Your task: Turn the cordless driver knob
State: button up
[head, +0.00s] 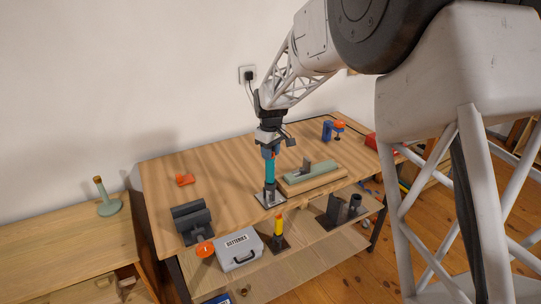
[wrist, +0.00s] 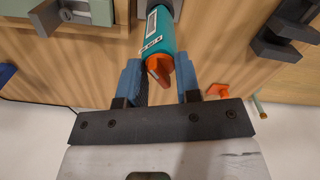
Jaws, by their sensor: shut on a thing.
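The cordless driver (head: 270,172) has a teal body and stands upright on a small grey base plate near the table's front edge. In the wrist view its teal body (wrist: 157,38) carries a pale label, and its orange knob (wrist: 160,66) faces the camera. My gripper (head: 268,152) points down at the driver's top from above. In the wrist view the blue fingers of my gripper (wrist: 159,72) stand either side of the orange knob and are shut on it. The exact contact faces are partly hidden.
A green-grey vise-like tool on a wooden board (head: 312,177) lies close right of the driver. A blue and orange clamp (head: 333,129) stands behind right. A dark grey tool (head: 191,220) and a small orange piece (head: 184,179) are left. A batteries case (head: 238,250) sits below in front.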

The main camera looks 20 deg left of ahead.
jog(key=m, duration=0.3)
jog(key=f+m, duration=0.1)
jog(key=m, duration=0.2)
jog(key=shift+s+d+f+m, duration=0.1)
jog(key=shift+s+m, duration=0.05)
jog(key=shift+m, duration=0.25)
jog(key=o, duration=0.5)
jog(key=shift+r, duration=3.45)
